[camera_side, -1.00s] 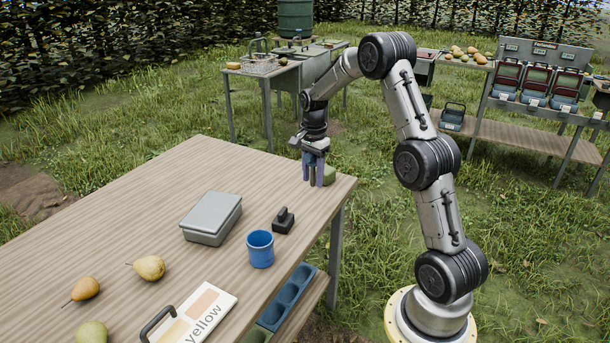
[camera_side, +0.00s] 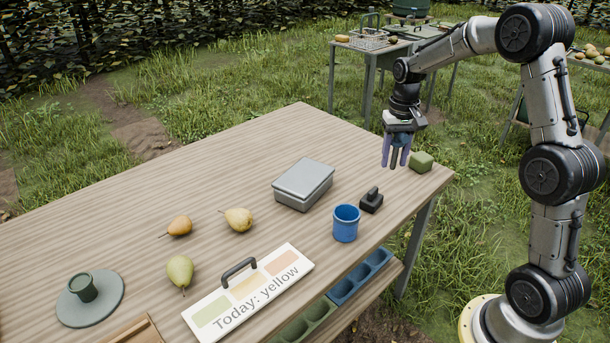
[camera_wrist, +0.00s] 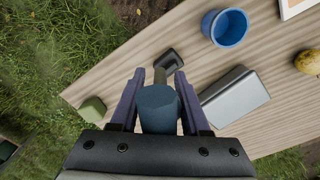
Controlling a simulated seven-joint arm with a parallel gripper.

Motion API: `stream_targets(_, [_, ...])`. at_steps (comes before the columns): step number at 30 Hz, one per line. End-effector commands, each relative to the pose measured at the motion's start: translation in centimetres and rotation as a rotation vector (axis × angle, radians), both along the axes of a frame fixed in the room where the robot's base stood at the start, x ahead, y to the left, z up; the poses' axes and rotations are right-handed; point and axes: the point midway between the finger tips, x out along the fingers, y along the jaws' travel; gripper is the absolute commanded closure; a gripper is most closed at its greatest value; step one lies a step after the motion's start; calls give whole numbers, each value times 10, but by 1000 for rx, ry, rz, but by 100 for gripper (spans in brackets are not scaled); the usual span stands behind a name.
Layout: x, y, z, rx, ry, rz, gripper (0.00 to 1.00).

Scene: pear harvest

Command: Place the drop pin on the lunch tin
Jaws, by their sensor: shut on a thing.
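The lunch tin (camera_side: 303,184) is a grey lidded box lying flat on the wooden table, and it shows to the right in the wrist view (camera_wrist: 235,97). My gripper (camera_side: 396,160) has purple fingers and hangs above the table's far right part, right of the tin. Its fingers (camera_wrist: 159,76) are shut on the drop pin, which has a blue-grey round head (camera_wrist: 158,108) and a thin brownish shaft (camera_wrist: 160,76) pointing down. In the side view the fingers mostly hide the pin. The lid of the tin is bare.
A green block (camera_side: 421,161) lies at the table's right corner. Several pears and a "Today: yellow" board (camera_side: 245,290) lie nearer the front left. The table's back is clear.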

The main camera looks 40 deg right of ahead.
Motion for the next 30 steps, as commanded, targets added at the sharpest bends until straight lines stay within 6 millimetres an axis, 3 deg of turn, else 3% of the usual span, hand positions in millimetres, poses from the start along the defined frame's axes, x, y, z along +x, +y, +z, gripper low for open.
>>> stream_targets(3, [17,47,19,-3,-5,295,100])
stream_targets(6, [26,77,29,-3,-4,423,100])
stream_targets(12, [33,110,36,-2,-1,498,100])
stream_targets(17, [50,113,29,-1,0,508,100])
stream_targets(30, [131,99,-15,0,3,504,100])
